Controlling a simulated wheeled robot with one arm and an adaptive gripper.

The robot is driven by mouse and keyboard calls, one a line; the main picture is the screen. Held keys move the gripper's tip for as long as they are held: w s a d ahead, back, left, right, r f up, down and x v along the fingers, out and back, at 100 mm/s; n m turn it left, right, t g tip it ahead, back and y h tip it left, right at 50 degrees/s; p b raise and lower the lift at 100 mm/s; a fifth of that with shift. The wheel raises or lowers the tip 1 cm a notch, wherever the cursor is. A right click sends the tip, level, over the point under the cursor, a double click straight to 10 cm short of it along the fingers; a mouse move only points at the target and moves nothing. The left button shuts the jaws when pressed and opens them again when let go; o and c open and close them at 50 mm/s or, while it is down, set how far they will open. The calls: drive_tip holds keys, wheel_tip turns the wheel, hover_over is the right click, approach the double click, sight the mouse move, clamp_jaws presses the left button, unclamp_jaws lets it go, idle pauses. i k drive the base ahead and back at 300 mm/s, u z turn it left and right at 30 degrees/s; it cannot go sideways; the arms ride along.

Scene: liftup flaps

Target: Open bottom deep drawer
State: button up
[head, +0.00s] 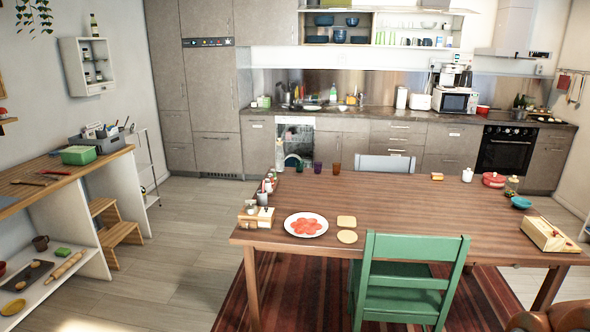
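A stack of grey drawers (400,128) stands in the base cabinets along the back wall, right of centre. Its lowest front (410,157) is partly hidden behind the table and a grey-blue chair (386,164). The drawers in this stack look shut. My gripper is not in view.
A long wooden table (400,205) with food and dishes fills the middle right, with a green chair (408,275) at its front. A dishwasher (295,140) and oven (507,150) flank the drawers. Wooden floor (185,230) is free between the left shelf and table.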

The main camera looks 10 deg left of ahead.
sight(448, 165)
drive_tip(key=u, duration=0.45)
drive_tip(key=k, duration=0.55)
drive_tip(key=u, duration=0.8)
drive_tip(key=i, duration=0.95)
drive_tip(key=u, duration=0.35)
drive_tip(key=i, duration=2.3)
drive_tip(key=u, duration=0.25)
drive_tip(key=i, duration=1.4)
drive_tip(key=z, duration=1.3)
drive_tip(key=i, duration=1.45)
drive_tip(key=z, duration=0.85)
drive_tip(key=i, duration=1.9)
drive_tip(key=z, duration=0.1)
